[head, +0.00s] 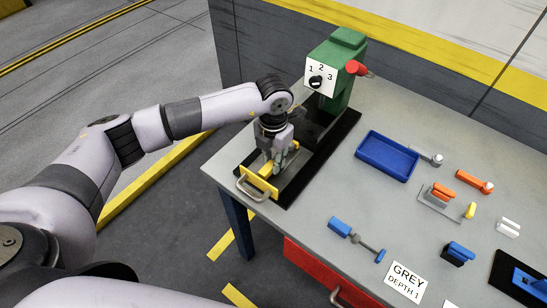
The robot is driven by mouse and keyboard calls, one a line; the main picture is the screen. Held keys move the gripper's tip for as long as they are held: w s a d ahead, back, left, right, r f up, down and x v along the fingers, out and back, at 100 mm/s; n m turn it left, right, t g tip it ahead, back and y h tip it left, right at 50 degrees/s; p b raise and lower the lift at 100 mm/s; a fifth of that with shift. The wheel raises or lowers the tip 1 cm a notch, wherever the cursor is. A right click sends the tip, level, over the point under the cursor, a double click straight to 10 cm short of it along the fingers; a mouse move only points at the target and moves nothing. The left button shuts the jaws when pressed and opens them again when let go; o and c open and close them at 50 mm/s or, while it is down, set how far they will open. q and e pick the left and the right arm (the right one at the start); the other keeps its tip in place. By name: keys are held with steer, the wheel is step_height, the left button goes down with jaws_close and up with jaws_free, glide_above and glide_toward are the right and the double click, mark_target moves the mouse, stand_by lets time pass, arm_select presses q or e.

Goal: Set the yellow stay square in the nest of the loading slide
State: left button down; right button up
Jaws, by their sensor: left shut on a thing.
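My left gripper (273,169) points down over the near end of the loading slide and is shut on the yellow stay (266,171). The stay sits low between the fingers, which hide part of it. The loading slide (290,186) runs along a black base at the table's left edge, with a yellow front plate (257,184) and a metal handle (248,192). The nest is hidden under the gripper and the stay, so I cannot tell whether the stay is seated or square. My right gripper is not in view.
A green machine (346,60) with a 1-2-3 dial and red knob stands behind the slide. A blue tray (387,156), orange-handled and blue-handled tools, and a card reading "GREY DEPTH 1" (406,282) lie to the right. The table between slide and tray is clear.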

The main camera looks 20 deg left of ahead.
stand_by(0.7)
arm_select(q)
steer(key=c, duration=1.4)
jaws_free()
steer(key=shift+f, duration=0.1)
steer(key=shift+o, duration=0.2)
step_height(320, 180, up, 12)
